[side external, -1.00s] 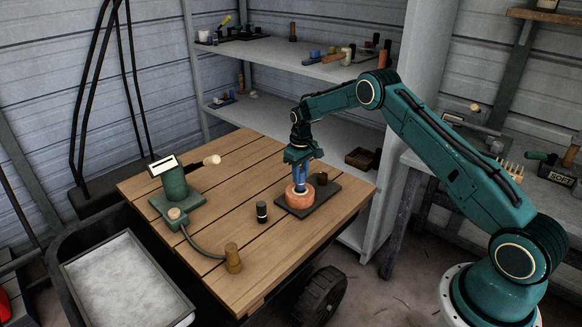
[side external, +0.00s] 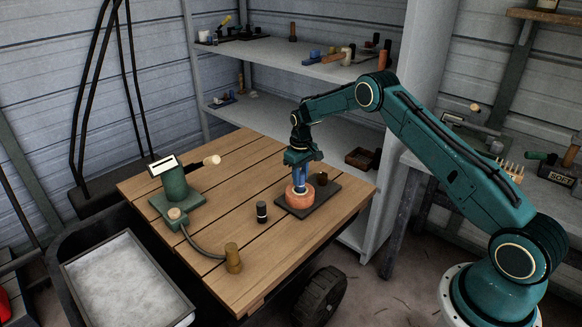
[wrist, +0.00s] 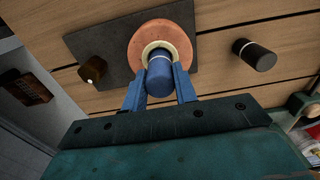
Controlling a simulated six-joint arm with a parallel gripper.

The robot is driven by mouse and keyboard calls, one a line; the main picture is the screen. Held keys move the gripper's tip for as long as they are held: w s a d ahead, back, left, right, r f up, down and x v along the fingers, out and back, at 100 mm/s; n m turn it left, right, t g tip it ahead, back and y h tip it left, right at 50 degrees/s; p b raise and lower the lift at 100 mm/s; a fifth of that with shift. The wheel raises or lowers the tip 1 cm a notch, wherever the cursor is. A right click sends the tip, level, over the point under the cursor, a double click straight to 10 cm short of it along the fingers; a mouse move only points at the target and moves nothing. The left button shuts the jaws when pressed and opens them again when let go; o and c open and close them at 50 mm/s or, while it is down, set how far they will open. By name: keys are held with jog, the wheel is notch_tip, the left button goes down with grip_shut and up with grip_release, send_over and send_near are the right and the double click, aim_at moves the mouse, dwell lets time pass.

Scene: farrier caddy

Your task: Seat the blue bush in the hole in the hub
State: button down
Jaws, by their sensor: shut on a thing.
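The hub (side external: 299,199) is a thick orange-brown disc on a dark plate. In the wrist view the hub (wrist: 181,36) shows a cream ring around its hole. My gripper (side external: 300,182) points down over it, with blue fingers. In the wrist view my gripper (wrist: 160,80) is shut on the blue bush (wrist: 160,72), a short cylinder with a pale band. The bush's far end lies at the cream ring, over or in the hole. Its lower part is hidden, so I cannot tell how deep it sits.
The dark plate (side external: 327,194) also holds a dark brown cylinder (side external: 321,179). A black cylinder with a pale band (side external: 262,212) stands just left of the plate. A green stand (side external: 174,187), with a hose to a brass piece (side external: 233,258), is further left.

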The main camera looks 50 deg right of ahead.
jog(key=shift+f, duration=0.75)
dwell(1.2)
jog(key=c, duration=1)
grip_release()
jog(key=shift+r, duration=0.1)
notch_tip(320, 180, up, 14)
jog(key=shift+f, duration=0.2)
